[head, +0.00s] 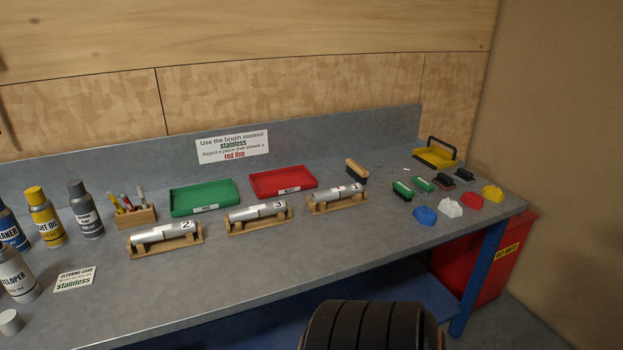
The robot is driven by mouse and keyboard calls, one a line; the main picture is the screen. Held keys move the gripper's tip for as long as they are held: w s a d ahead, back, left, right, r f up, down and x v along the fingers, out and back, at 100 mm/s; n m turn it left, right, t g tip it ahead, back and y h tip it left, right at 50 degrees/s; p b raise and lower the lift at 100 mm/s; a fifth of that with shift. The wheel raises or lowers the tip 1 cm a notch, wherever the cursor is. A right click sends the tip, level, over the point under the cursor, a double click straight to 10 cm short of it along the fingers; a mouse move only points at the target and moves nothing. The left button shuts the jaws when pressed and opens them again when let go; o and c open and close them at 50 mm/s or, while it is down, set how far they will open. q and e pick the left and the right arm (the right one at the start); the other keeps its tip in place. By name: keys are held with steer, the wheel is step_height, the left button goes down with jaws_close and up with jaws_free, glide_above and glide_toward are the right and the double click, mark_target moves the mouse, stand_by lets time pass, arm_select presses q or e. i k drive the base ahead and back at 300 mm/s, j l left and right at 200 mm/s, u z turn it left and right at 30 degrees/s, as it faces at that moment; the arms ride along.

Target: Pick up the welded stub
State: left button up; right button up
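Three silver welded stubs lie on wooden cradles along the middle of the grey bench. The left stub (155,235) is marked 2 and rests on its cradle (166,251). The middle stub (246,213) is marked 3 and rests on its cradle (260,226). The right stub (328,196) rests on its cradle (338,207); its mark is too small to read surely. Neither of my grippers is in view.
Behind the stubs lie a green tray (203,186), a red tray (284,170) and a wooden brush (357,171). Bottles (45,216) crowd the left end; small brushes and coloured cloths (425,215) lie right. The bench front (300,260) is clear.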

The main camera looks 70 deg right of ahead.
mark_target(337, 193)
steer(key=z, duration=2.5)
steer(key=i+l, duration=0.2)
steer(key=l+u, duration=0.05)
steer(key=l, duration=0.05)
